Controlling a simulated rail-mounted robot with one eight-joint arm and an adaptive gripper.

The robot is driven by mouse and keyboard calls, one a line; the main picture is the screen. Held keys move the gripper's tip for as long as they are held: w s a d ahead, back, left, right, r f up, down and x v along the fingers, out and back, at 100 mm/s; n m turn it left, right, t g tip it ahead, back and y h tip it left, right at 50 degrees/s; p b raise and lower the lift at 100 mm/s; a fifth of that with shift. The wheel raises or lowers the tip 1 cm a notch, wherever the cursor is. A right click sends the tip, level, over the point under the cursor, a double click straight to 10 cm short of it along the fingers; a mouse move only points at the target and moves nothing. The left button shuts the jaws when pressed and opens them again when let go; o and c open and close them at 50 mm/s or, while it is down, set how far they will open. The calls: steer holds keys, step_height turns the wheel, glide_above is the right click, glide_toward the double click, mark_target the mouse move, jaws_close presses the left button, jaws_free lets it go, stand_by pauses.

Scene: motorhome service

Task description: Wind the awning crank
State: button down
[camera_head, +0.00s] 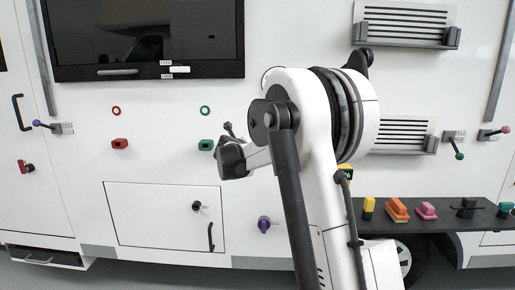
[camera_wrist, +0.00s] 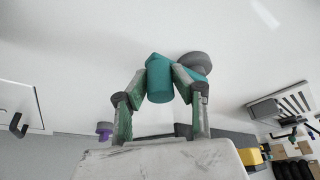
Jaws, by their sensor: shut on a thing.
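In the wrist view, a teal cylindrical grip (camera_wrist: 160,78) sits between the fingers of my gripper (camera_wrist: 165,84). The fingers are closed on its two sides. A grey round part (camera_wrist: 195,63) shows beside the grip, by the right finger, close to the white wall; I take these to be the awning crank. How the grip joins the grey part is partly hidden by the finger. In the head view, my arm reaches the white wall left of the picture's middle, and the teal grip is hidden there.
A shelf (camera_head: 439,219) with several coloured items stands at the lower right. A purple knob (camera_head: 264,225) is on the wall below my wrist. A locker door (camera_head: 150,218) is at the lower left, with red (camera_head: 120,144) and green (camera_head: 206,145) fittings above it.

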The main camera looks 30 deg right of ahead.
steer(key=shift+d, duration=0.1)
steer(key=c, duration=1.5)
jaws_free()
steer(key=shift+o, duration=0.2)
steer(key=v, duration=1.2)
